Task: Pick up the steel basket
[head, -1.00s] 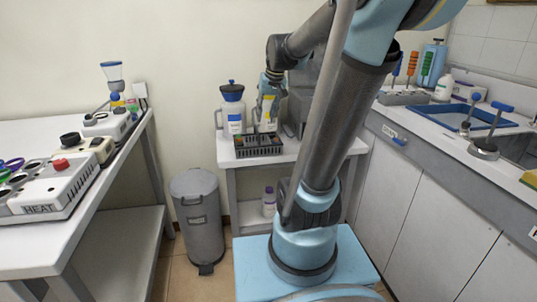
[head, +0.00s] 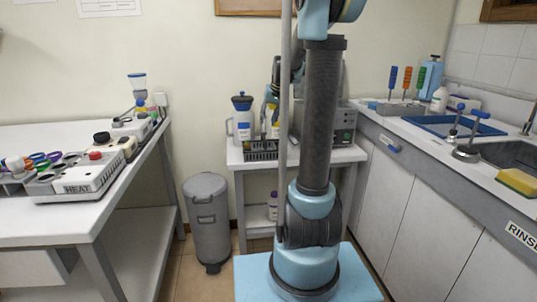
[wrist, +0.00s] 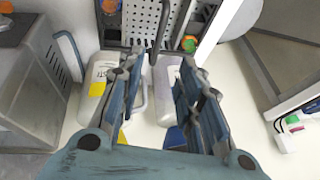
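The steel basket is seen from above at the top of the wrist view, as a perforated grey panel (wrist: 143,18) with a dark upright rod beside it. In the head view a dark slotted holder (head: 262,153) sits at the front of the small white table; I cannot tell how the basket sits in it. My gripper (wrist: 160,64) is open and empty, with its fingers apart, short of the perforated panel in the picture. Two white bottles lie below and between the fingers in the wrist view. In the head view my gripper (head: 271,104) is partly hidden by my arm.
A grey device (head: 345,122) is behind my arm at right. A grey bin (head: 207,215) stands by the small table (head: 236,163). A bench is at left, a sink counter at right.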

